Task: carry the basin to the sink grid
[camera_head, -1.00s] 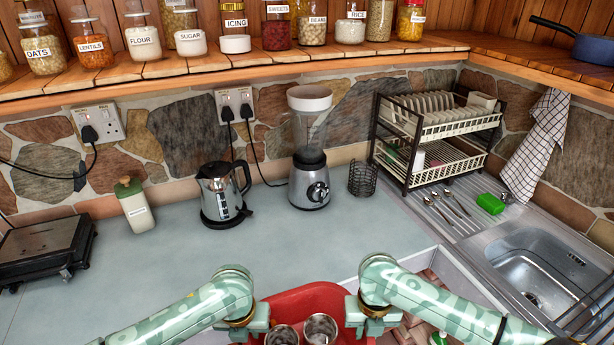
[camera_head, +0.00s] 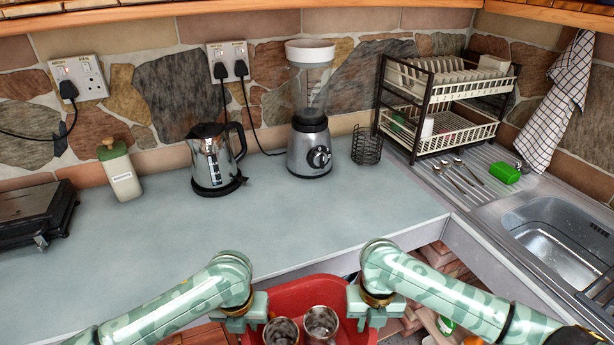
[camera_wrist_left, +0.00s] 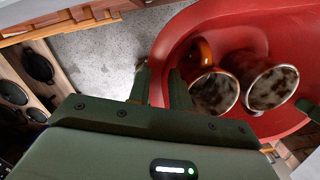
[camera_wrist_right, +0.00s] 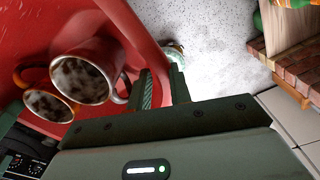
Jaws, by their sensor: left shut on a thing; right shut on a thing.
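The red basin (camera_head: 305,290) is at the bottom centre of the head view, in front of the counter's front edge. Two metal-rimmed mugs stand inside it; in the left wrist view they are an orange-brown mug (camera_wrist_left: 214,92) and a red mug (camera_wrist_left: 270,85). My left gripper (camera_head: 243,315) is shut on the basin's left rim. My right gripper (camera_head: 372,308) is shut on its right rim. Both wrist views show fingers at the red wall. The basin's near part is cut off. Dark parallel bars (camera_head: 599,298), probably the sink grid, lie at the sink's near right side, partly outside the picture.
The steel sink (camera_head: 560,235) is at the right, with spoons (camera_head: 460,176) and a green sponge (camera_head: 505,173) on its drainboard. A dish rack (camera_head: 445,100), blender (camera_head: 309,145) and kettle (camera_head: 214,165) stand at the back. The counter's middle (camera_head: 290,215) is clear.

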